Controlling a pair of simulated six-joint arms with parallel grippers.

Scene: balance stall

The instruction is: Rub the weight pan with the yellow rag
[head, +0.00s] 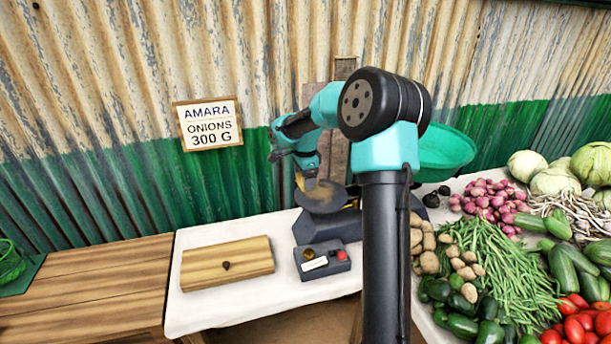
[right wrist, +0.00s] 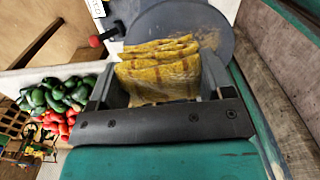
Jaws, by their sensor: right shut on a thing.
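The weight pan (head: 328,207) is a round grey dish on the dark balance base (head: 335,227), on the white-topped table by the wall. My right gripper (head: 308,178) is above the pan, pointing down, and is shut on the yellow rag. In the right wrist view the folded yellow rag (right wrist: 158,75), with brownish stripes, sits between the fingers and overlaps the grey pan (right wrist: 180,20). The rag appears to be at the pan's surface, but I cannot tell for sure whether it touches. A faint brownish patch shows on the pan beside the rag. My left gripper is not in view.
Vegetables crowd the right side.

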